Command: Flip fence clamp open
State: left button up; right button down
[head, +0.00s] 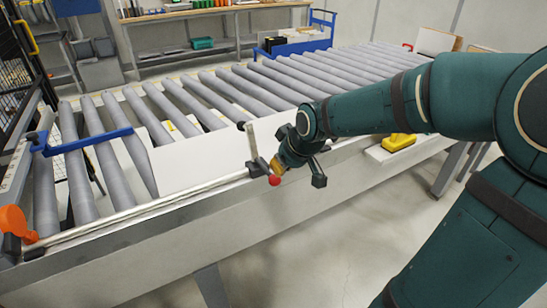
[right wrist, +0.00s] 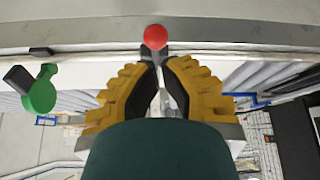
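The fence clamp (head: 252,150) stands at the front edge of the roller table, with an upright post, a dark top knob and a red ball (head: 275,180) low on its front. In the right wrist view the red ball (right wrist: 155,37) sits just beyond my fingertips. My right gripper (head: 281,168) is at the clamp beside the ball. In the right wrist view its yellow fingers (right wrist: 159,60) converge on a narrow grey piece below the ball, seemingly the clamp's lever; the contact is partly hidden. My left gripper is not in view.
A white panel (head: 200,160) lies on the rollers behind the metal fence rail (head: 130,213). A blue bar (head: 88,141) and an orange part (head: 14,222) are at left. A yellow object (head: 398,142) rests on a side shelf at right.

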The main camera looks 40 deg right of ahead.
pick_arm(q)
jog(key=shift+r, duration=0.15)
pick_arm(e)
jog(key=s, duration=0.3)
jog(key=shift+a+r, duration=0.3)
jog(key=w+a+f+g+y, duration=0.2)
jog(key=a+f, duration=0.8)
jog(key=f, duration=0.2)
jog(key=w+a+f+g+y, duration=0.1)
jog(key=w+a+f+y, duration=0.1)
jog(key=a+f, duration=0.95)
jog(key=s+a+f+m+g, duration=0.1)
jog(key=s+a+f, duration=0.5)
jog(key=f, duration=0.3)
jog(key=shift+s+a+y, duration=0.3)
jog(key=shift+s+a, duration=0.1)
jog(key=shift+a, duration=0.5)
